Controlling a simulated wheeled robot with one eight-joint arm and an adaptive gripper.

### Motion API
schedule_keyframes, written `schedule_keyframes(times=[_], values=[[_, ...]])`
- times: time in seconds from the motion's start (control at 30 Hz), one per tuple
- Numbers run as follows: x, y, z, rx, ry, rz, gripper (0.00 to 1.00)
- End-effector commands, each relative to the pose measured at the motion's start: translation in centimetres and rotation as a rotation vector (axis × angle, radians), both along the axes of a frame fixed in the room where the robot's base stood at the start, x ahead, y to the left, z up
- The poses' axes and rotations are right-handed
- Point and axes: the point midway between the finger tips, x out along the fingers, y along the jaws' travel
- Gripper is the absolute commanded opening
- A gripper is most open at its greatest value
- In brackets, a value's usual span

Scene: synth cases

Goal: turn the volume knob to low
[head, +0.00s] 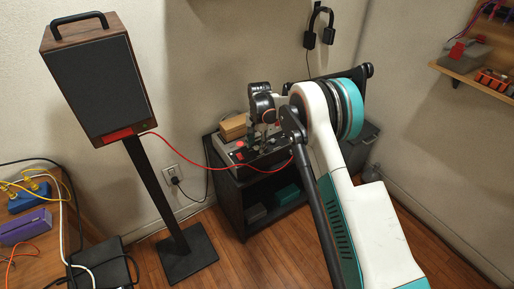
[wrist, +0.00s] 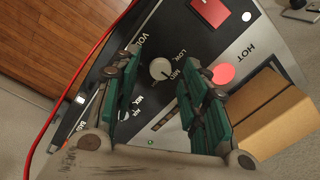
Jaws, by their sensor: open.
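The volume knob (wrist: 160,69) is a pale round dial on a dark panel (wrist: 205,45) in the wrist view. LOW and MID are printed just right of it, with part of a VOL label at its upper left. Its pointer mark is too small to read surely. My gripper (wrist: 158,60) is open, with one green-padded finger on each side of the knob in the picture; I cannot tell whether they touch it. In the head view my gripper (head: 262,137) is over the device (head: 238,153) on a black cabinet; the knob is hidden there.
A red cable (wrist: 75,82) runs along the panel's left edge. A speaker (head: 94,80) on a stand is left of the cabinet.

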Motion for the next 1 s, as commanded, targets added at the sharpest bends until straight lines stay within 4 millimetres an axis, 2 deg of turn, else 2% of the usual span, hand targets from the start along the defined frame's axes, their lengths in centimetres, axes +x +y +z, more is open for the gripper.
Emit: schedule_keyframes(times=[0.1, 0.4, 0.43, 0.6, 1.0], values=[[0.01, 0.04, -0.82, 0.000, 0.000, 0.000, 0.41], [0.01, 0.04, -0.93, 0.000, 0.000, 0.000, 0.41], [0.01, 0.04, -0.93, 0.000, 0.000, 0.000, 0.38], [0.02, 0.03, -0.92, 0.000, 0.000, 0.000, 0.00], [0.04, 0.03, -0.88, 0.000, 0.000, 0.035, 0.00]])
